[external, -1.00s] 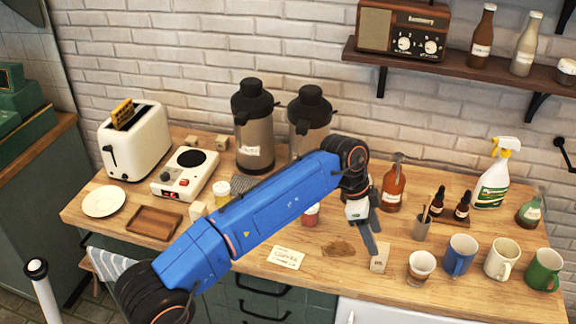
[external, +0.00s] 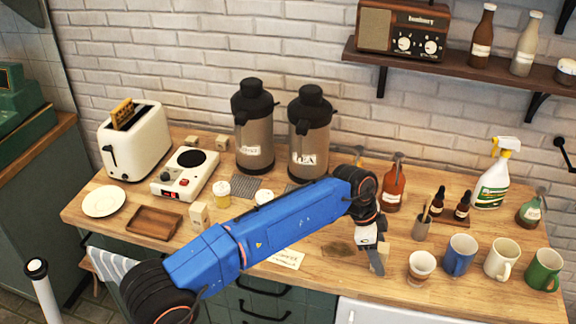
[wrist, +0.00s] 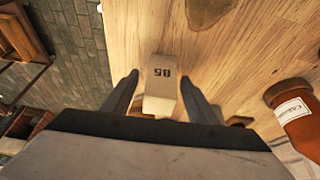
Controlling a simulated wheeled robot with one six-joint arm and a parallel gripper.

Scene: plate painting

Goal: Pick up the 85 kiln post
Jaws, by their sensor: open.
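The 85 kiln post (wrist: 162,85) is a pale block with "85" in dark print on its face. In the wrist view it lies between the two open fingers of my gripper (wrist: 161,82), with a gap on each side. In the external view the post (external: 384,259) stands near the counter's front edge, partly hidden by my gripper (external: 378,265). My gripper points down at it, open and empty.
A glass cup (external: 421,268) stands just right of the post, with a blue mug (external: 460,255) beyond. A brown bottle (external: 394,187) stands behind; it also shows in the wrist view (wrist: 300,120). A paper card (external: 288,258) lies to the left.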

